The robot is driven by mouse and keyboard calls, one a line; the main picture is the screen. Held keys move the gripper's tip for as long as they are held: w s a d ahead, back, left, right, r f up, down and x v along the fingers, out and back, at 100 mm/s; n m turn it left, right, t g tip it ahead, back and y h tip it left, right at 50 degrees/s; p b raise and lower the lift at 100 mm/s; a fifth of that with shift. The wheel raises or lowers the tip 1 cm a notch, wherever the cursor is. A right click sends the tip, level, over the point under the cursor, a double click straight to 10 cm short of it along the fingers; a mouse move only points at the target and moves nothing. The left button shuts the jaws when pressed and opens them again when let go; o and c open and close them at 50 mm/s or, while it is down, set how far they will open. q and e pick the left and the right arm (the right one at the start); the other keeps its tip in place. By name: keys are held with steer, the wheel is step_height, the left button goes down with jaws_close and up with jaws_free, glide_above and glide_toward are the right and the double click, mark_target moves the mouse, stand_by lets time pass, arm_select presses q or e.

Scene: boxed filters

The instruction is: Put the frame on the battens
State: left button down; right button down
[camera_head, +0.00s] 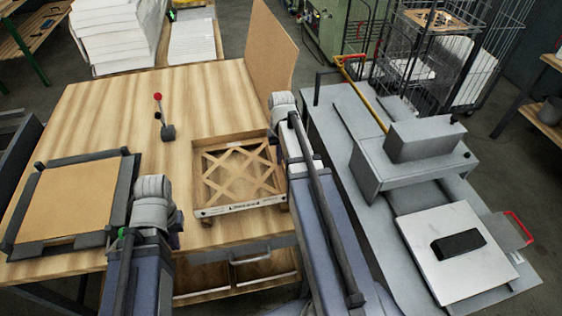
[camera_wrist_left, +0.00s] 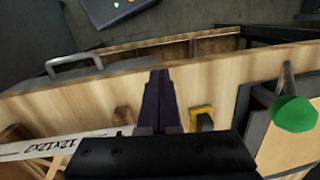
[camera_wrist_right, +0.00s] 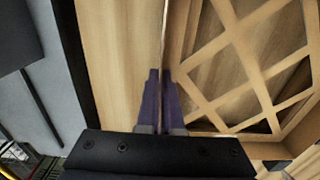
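The wooden frame (camera_head: 240,206) is a shallow square tray with crossed lattice slats and a white printed label on its front wall. It lies near the front middle of the table. Short batten ends (camera_head: 207,222) show below its front corners; whether it rests fully on them is unclear. My right gripper (camera_wrist_right: 161,75) is shut on the frame's right wall, which runs between its fingertips. The lattice shows in the right wrist view (camera_wrist_right: 250,55). My left gripper (camera_wrist_left: 162,75) has its fingers together beside the frame's front left corner, with nothing visible between them. The label shows in the left wrist view (camera_wrist_left: 70,146).
A brown board in a dark fixture (camera_head: 70,200) occupies the table's left side. A red-knobbed lever (camera_head: 166,130) stands behind the frame. A tall brown panel (camera_head: 270,60) rises at the back right. A grey machine bench (camera_head: 350,100) adjoins the right. The back left table is clear.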

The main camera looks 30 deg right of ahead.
steer(key=shift+r, duration=0.1)
steer(key=c, duration=1.5)
jaws_free()
steer(key=o, duration=0.4)
step_height(320, 180, up, 12)
steer(key=p, duration=1.2)
steer(key=shift+a, duration=0.1)
